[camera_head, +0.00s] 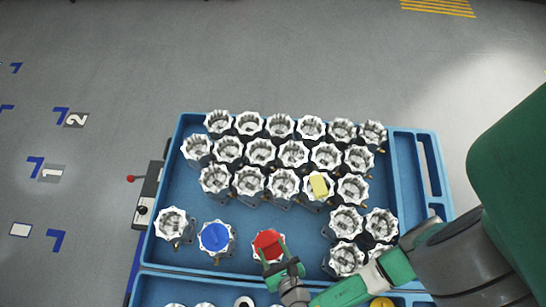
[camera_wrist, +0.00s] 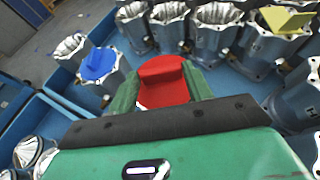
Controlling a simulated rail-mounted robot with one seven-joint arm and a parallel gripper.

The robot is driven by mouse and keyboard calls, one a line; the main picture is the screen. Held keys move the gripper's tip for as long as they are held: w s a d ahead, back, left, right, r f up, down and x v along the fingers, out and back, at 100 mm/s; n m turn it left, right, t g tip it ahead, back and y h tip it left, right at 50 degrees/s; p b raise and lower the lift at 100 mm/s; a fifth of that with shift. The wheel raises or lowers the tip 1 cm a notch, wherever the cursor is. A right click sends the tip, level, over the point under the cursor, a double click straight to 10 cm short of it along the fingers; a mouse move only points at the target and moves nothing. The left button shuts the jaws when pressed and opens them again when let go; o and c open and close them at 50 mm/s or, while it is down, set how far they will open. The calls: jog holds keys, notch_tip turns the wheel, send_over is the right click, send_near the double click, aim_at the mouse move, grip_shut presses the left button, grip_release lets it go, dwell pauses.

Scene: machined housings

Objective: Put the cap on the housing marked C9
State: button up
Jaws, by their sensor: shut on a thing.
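A red cap (camera_head: 267,241) is between the fingers of my gripper (camera_head: 274,256), which is shut on it. The red cap also shows between the green fingers in the wrist view (camera_wrist: 163,80). A housing (camera_head: 256,251) with a pale toothed flange is directly under the cap at the front middle of the blue tray. I cannot tell whether the cap is fully seated on it or just above. My fingers and the cap hide most of this housing. No C9 marking is legible in either view.
The blue tray (camera_head: 160,243) holds several open housings in rows. A blue cap (camera_head: 215,236) sits on a housing to the left; a yellow piece (camera_head: 318,186) is on another behind right. Open housings (camera_head: 346,258) stand close to the right. Bare tray floor lies behind the red cap.

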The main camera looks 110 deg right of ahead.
jog(key=shift+f+b, duration=0.55)
jog(key=shift+f, duration=0.55)
jog(key=o, duration=1)
jog(key=v, duration=0.7)
jog(key=shift+a+r, duration=0.2)
jog(key=shift+a, duration=0.15)
